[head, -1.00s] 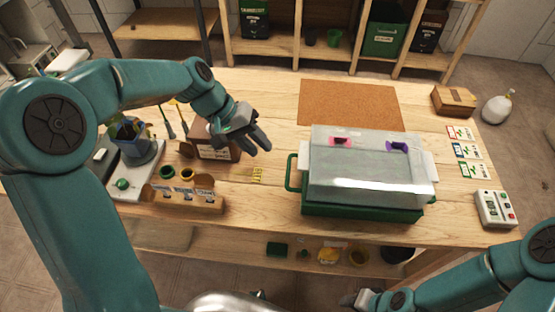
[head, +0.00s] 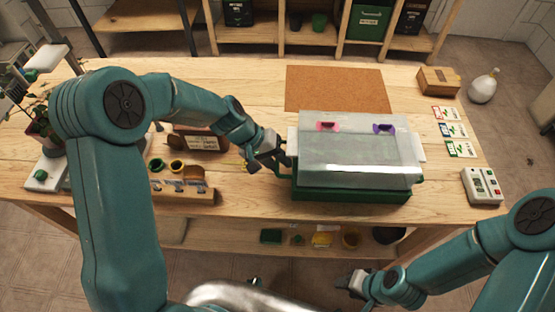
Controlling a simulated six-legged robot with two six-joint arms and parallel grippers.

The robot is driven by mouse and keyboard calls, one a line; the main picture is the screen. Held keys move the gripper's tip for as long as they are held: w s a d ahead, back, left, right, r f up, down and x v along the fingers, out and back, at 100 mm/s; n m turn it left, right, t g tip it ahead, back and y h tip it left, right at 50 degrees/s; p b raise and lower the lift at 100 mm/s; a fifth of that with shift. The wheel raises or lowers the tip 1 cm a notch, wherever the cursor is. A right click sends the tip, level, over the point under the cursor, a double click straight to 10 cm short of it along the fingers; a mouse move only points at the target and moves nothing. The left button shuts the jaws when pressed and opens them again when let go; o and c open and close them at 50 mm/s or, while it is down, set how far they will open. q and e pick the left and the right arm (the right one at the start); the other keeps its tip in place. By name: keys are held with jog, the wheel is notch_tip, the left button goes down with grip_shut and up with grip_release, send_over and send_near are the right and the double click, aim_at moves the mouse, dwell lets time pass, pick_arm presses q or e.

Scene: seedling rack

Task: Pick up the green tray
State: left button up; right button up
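The green tray (head: 350,194) sits on the wooden bench, right of centre, under a clear lid (head: 350,150) with a pink and a purple piece on top. Its left handle is partly hidden by my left gripper (head: 284,160). That gripper is at the tray's left end, its fingers apart and pointing right at the handle. I cannot tell whether they touch or surround it. My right gripper (head: 347,284) is low in front of the bench, away from the tray; its fingers are too small and dark to read.
A cork mat (head: 338,89) lies behind the tray. Seed packets (head: 452,130) and a white device (head: 482,186) are to its right. A wooden label holder (head: 183,193) and a brown box (head: 198,139) stand left. A lower shelf holds small items.

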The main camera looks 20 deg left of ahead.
pick_arm(q)
grip_shut()
dwell(1.4)
